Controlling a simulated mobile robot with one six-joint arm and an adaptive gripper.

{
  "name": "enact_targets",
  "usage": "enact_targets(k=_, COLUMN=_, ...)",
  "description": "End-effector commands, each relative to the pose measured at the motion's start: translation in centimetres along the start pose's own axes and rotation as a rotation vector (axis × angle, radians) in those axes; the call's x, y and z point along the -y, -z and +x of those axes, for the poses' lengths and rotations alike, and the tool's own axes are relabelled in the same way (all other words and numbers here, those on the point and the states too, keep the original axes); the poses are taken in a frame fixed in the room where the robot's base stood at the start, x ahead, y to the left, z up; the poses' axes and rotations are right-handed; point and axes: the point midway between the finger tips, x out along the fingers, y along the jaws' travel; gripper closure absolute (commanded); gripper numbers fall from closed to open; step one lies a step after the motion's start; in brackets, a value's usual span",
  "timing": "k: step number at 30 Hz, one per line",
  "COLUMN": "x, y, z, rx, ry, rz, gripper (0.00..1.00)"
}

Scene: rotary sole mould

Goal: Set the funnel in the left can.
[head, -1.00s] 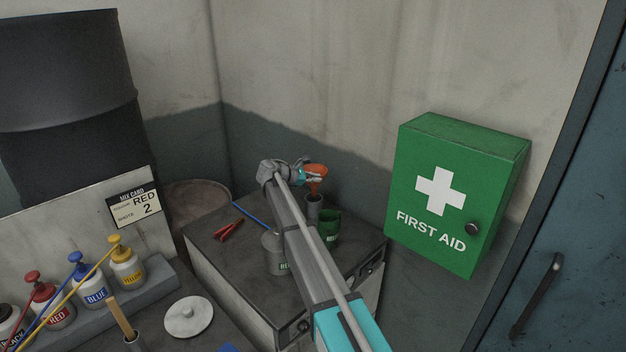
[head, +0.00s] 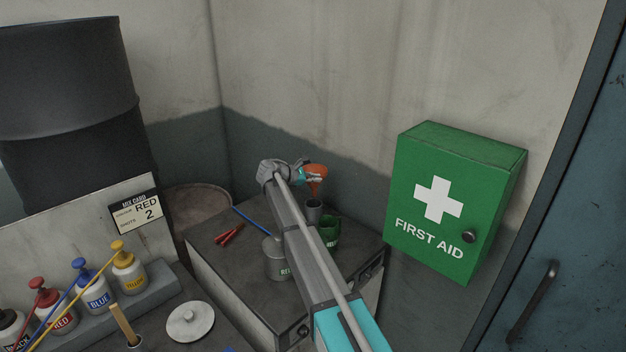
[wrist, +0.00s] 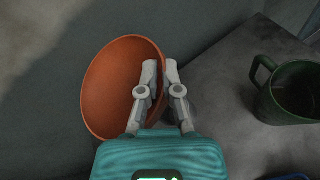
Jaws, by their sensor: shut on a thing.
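The orange funnel (head: 317,170) is held in my gripper (head: 308,177), wide end up, over the far part of the dark cabinet. In the wrist view the funnel's bowl (wrist: 112,88) lies left of the fingers, and my gripper (wrist: 160,72) is shut on its rim. A grey can (head: 275,262) with a green label stands at the left, nearer the front, partly hidden by my arm. Its top opening cannot be made out clearly.
Red pliers-like handles (head: 229,234) and a blue rod (head: 249,218) lie on the cabinet top (head: 212,252). Walls close in behind; a first aid box (head: 455,205) hangs at the right.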

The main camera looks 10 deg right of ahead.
Motion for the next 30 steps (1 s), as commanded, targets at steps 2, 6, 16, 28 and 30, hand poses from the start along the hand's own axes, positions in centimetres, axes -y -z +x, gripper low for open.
enact_targets(k=2, x=0.0, y=0.0, z=0.0, rx=0.0, ry=0.0, rz=0.0, gripper=1.0)
enact_targets(k=6, x=-0.1, y=-0.2, z=-0.1, rx=0.0, ry=0.0, rz=0.0, gripper=1.0)
enact_targets(k=16, x=-0.9, y=-1.9, z=-0.8, rx=0.0, ry=0.0, rz=0.0, gripper=1.0)
enact_targets(k=28, x=-1.9, y=-4.0, z=-1.7, rx=0.0, ry=-0.001, rz=0.0, gripper=1.0)
enact_targets(k=30, x=-2.0, y=-4.4, z=-1.9, rx=0.0, ry=-0.001, rz=0.0, gripper=1.0)
